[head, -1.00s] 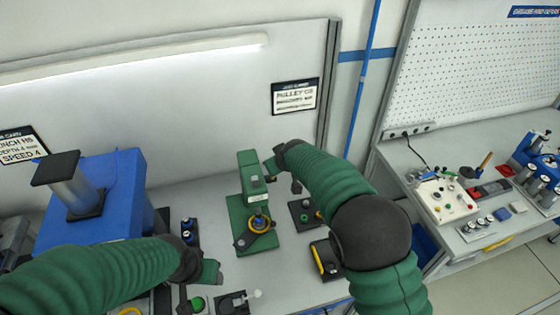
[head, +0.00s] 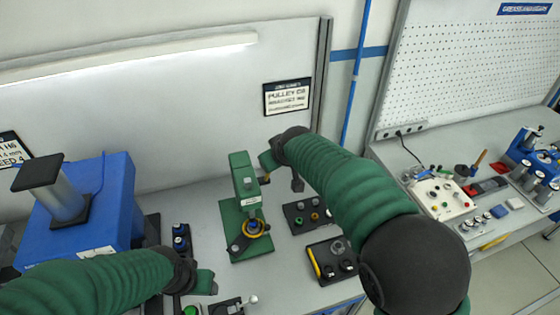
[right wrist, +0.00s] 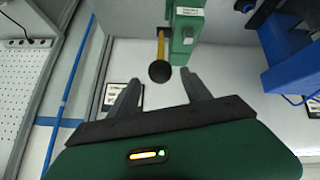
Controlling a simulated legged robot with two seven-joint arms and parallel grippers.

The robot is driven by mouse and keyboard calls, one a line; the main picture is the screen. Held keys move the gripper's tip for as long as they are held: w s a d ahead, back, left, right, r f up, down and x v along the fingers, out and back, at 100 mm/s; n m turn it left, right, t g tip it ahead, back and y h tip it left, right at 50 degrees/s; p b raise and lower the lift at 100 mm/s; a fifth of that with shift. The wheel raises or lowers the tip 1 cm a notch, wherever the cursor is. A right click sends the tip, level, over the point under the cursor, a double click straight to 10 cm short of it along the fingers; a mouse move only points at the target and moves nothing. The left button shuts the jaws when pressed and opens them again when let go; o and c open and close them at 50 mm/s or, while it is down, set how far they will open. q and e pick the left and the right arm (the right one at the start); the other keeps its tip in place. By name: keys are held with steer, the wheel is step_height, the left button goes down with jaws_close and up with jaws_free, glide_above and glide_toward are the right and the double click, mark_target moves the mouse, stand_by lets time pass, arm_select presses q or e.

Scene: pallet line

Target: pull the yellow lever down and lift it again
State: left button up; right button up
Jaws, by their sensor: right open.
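The green press (head: 240,190) stands on the bench in the middle of the head view. Its yellow lever (right wrist: 161,45) shows in the right wrist view with a black knob (right wrist: 160,71) at its end. In the head view the lever is mostly hidden by my right gripper (head: 281,174). In the right wrist view my right gripper (right wrist: 158,85) is open and empty, and the knob lies just beyond the gap between the fingertips, apart from both. My left gripper (head: 205,283) is low over the bench left of the press; its jaws are too unclear to judge.
A blue machine (head: 110,215) stands at the left. Two black trays with small parts, an upper tray (head: 300,229) and a lower one (head: 318,262), lie right of the press. A wall panel (head: 200,110) rises behind. A second bench (head: 420,160) is at the right.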

steer(key=b+v, duration=0.2)
steer(key=v, duration=0.7)
steer(key=shift+a, duration=0.1)
steer(key=shift+f, duration=0.1)
